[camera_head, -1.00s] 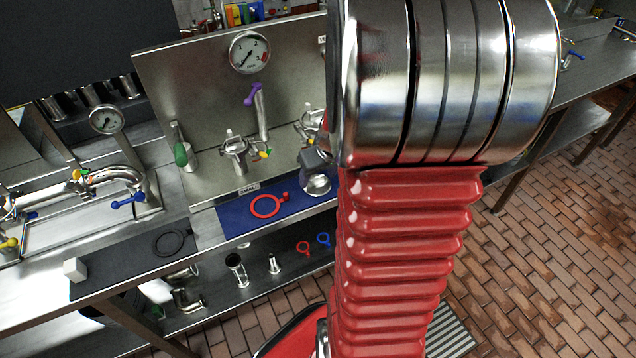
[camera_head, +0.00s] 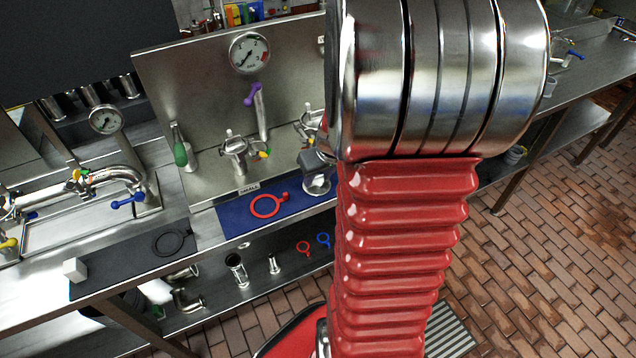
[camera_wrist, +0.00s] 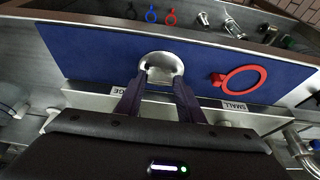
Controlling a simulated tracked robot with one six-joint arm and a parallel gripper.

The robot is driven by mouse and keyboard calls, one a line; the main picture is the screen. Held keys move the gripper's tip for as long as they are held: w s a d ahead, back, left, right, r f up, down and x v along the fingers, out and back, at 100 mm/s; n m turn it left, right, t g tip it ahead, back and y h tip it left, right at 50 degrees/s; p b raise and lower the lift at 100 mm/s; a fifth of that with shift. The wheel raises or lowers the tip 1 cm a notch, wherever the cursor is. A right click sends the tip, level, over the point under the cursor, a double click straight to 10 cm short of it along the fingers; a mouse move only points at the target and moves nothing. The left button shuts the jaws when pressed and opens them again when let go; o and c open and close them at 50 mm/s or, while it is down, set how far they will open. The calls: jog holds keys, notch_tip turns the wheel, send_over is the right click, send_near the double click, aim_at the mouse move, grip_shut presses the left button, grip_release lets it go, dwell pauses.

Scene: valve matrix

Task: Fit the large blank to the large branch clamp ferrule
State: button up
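The large blank (camera_wrist: 160,64) looks like a round, shiny metal disc at the blue mat, between the ends of my gripper's fingers (camera_wrist: 160,80) in the wrist view. It also shows in the head view (camera_head: 316,186), just below my gripper. The fingers stand apart at its near edge; I cannot tell whether they press on it. In the head view, a metal branch fitting (camera_head: 310,126) behind the mat is partly hidden by my arm; it may be the large one. The large ferrule's mouth is not clear.
A red ring clamp (camera_head: 266,206) lies on the blue mat (camera_head: 237,222). A second fitting (camera_head: 234,148) stands behind the SMALL label (camera_head: 249,188). A gauge (camera_head: 249,53) and a purple-handled valve (camera_head: 254,94) are on the back panel. Loose parts lie on the lower shelf.

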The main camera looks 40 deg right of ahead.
aim_at(319, 186)
jog(key=c, duration=0.6)
jog(key=shift+r, duration=0.15)
notch_tip(319, 186, up, 18)
jog(key=shift+f, duration=0.1)
dwell(0.9)
